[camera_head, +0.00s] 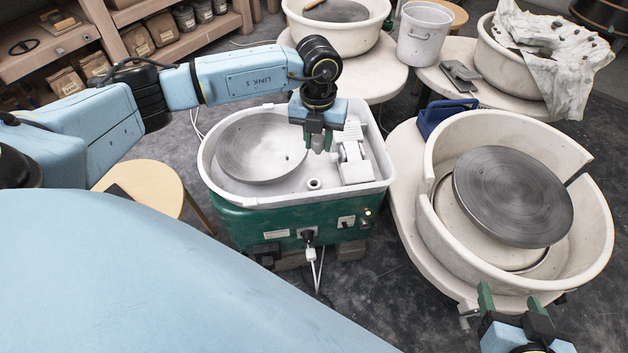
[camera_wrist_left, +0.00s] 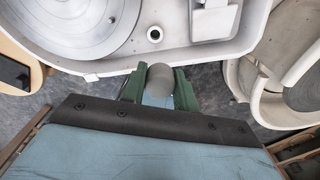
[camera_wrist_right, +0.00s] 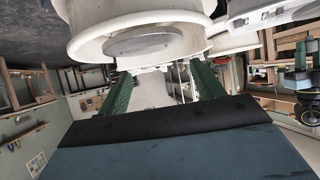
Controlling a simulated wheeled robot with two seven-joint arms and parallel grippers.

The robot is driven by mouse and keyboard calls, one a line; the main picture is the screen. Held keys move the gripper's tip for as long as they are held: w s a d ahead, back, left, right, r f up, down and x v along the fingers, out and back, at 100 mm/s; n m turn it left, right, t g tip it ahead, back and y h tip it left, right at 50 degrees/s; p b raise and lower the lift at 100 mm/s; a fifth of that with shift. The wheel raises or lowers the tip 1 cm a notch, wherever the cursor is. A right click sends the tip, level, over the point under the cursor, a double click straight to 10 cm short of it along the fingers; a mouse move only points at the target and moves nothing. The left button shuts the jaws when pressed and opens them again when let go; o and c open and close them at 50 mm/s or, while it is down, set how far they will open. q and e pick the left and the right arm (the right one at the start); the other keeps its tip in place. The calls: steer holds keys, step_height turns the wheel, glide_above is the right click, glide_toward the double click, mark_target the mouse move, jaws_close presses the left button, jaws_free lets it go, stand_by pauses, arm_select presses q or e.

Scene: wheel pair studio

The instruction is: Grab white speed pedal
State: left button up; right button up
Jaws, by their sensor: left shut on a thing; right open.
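The white speed pedal (camera_head: 352,158) sits in the right side of the white splash tray (camera_head: 210,168) of the green pottery wheel (camera_head: 262,228). Part of it shows at the top of the left wrist view (camera_wrist_left: 214,20). My left gripper (camera_head: 319,146) points down over the tray, just left of the pedal. In the left wrist view its green fingers (camera_wrist_left: 160,88) are shut on a grey rounded thing (camera_wrist_left: 160,76). I cannot tell if this thing joins the pedal. My right gripper (camera_head: 513,306) is open and empty at the lower right; its fingers also show in the right wrist view (camera_wrist_right: 165,82).
A second wheel with a dark disc (camera_head: 512,197) in a cream basin (camera_head: 590,225) stands at right. A blue thing (camera_head: 445,114) lies behind it. A grey pedal (camera_head: 460,75) is on the back table. A wooden stool (camera_head: 150,180) stands left. Cables hang before the green wheel.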

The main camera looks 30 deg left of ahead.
mark_target(314, 150)
arm_select(q)
steer(key=f+n, duration=0.2)
steer(key=a+f+n+b, duration=0.1)
steer(key=shift+f+n, duration=0.35)
steer(key=shift+n, duration=0.05)
steer(key=shift+a+f+b, duration=0.1)
steer(key=shift+f+b, duration=0.1)
steer(key=shift+b, duration=0.1)
step_height(314, 150, down, 6)
steer(key=shift+r+b, duration=0.15)
steer(key=shift+b, duration=1.1)
steer(key=shift+f, duration=0.2)
step_height(314, 150, down, 4)
steer(key=shift+r+b, duration=0.2)
steer(key=shift+b, duration=0.8)
arm_select(e)
step_height(314, 150, up, 19)
steer(key=s+a+t+y, duration=0.1)
steer(key=t+y, duration=0.3)
steer(key=t, duration=0.8)
steer(key=shift+s+a, duration=0.25)
steer(key=shift+a, duration=0.4)
arm_select(q)
steer(key=shift+f, duration=0.15)
arm_select(e)
steer(key=shift+f, duration=0.1)
